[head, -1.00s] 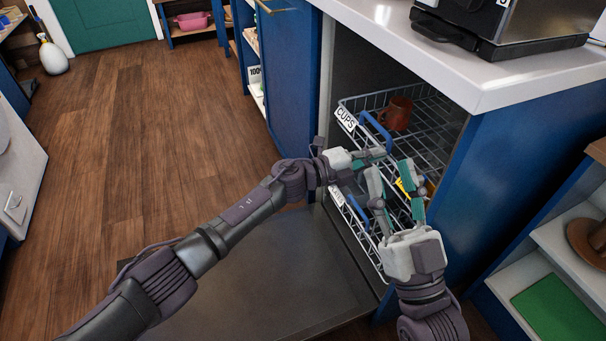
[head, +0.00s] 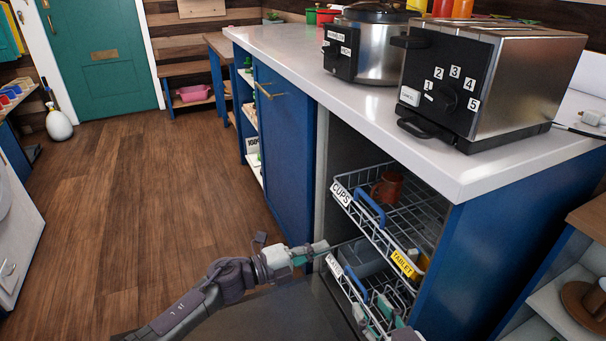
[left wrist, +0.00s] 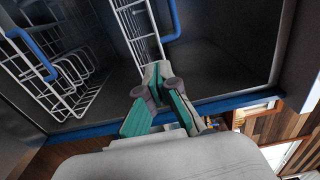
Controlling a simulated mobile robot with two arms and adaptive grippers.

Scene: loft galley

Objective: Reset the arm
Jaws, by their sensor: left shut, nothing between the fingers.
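My left gripper (head: 312,252) is in front of the open dishwasher-like cabinet, just left of the lower wire rack (head: 345,283). It is shut and empty; its closed fingertips also show in the left wrist view (left wrist: 155,78), in front of the racks. My right gripper (head: 377,312) is at the bottom edge of the head view, by the lower rack's front. Its two fingers are apart, with nothing seen between them. Its wrist is mostly cut off by the frame.
The upper rack (head: 408,213), labelled CUPS, holds a brown mug (head: 387,187) and carries a yellow TABLET tag (head: 403,264). Above is a white counter (head: 300,65) with a toaster (head: 490,85) and a cooker (head: 372,50). The wooden floor (head: 150,190) to the left is clear.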

